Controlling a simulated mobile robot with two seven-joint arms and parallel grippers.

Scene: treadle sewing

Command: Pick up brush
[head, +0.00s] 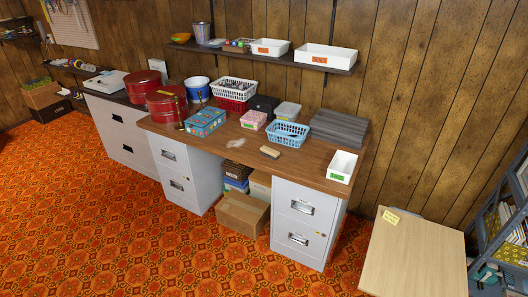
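A small tan oblong thing (270,151) lies on the brown desk top (225,144) near its front edge, below the light blue basket. It looks like the brush, but it is too small in the head view to be sure. A pale, flat, blurred thing (236,143) lies on the desk to its left. Neither of my grippers shows in the head view.
A light blue basket (287,134), pink box (253,120), blue patterned box (205,121) and red tins (166,104) stand behind and left. A white tray (342,166) sits at the right end. Cabinets (302,222) support the desk; a light wooden table (415,262) stands right.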

